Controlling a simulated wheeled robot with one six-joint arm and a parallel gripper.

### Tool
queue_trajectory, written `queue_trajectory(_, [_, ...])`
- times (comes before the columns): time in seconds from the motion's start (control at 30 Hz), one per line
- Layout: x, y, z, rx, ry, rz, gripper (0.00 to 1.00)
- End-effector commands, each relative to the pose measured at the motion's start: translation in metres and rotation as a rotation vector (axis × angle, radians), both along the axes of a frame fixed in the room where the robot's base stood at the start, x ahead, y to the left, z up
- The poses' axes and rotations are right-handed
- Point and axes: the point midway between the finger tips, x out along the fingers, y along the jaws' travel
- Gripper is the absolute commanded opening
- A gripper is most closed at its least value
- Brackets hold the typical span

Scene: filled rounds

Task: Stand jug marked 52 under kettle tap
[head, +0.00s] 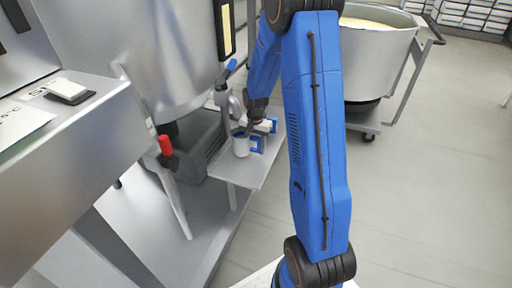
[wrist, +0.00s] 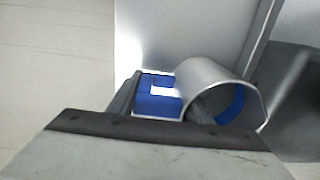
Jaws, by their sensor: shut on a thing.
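The jug (head: 240,146) is a small pale metal cylinder with a blue handle (head: 257,144). In the head view it is upright, at the shelf below the kettle tap (head: 222,98); whether its base touches the shelf I cannot tell. My gripper (head: 264,125) is shut on the blue handle, partly hidden by my arm. In the wrist view the silver jug (wrist: 205,82) shows its open mouth, with a blue patch inside, and the blue handle (wrist: 155,104) is beside the dark finger. No number is readable. The big steel kettle (head: 165,60) stands above left.
The narrow grey shelf (head: 245,178) has free room in front of the jug. A red-handled valve (head: 166,146) and a blue tap lever (head: 231,66) stick out near the kettle. A wheeled steel vat (head: 375,60) stands at the back right. The floor at right is clear.

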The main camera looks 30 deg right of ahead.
Motion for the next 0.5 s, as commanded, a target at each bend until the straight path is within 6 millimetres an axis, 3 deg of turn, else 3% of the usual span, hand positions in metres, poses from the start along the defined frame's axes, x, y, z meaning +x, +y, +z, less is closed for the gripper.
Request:
queue_trajectory(0.03, [0.0088,0.0047,0.0017,0.0,-0.013,0.003,0.19])
queue_trajectory(0.5, [0.0121,0.0066,0.0014,0.0,-0.015,-0.001,0.19])
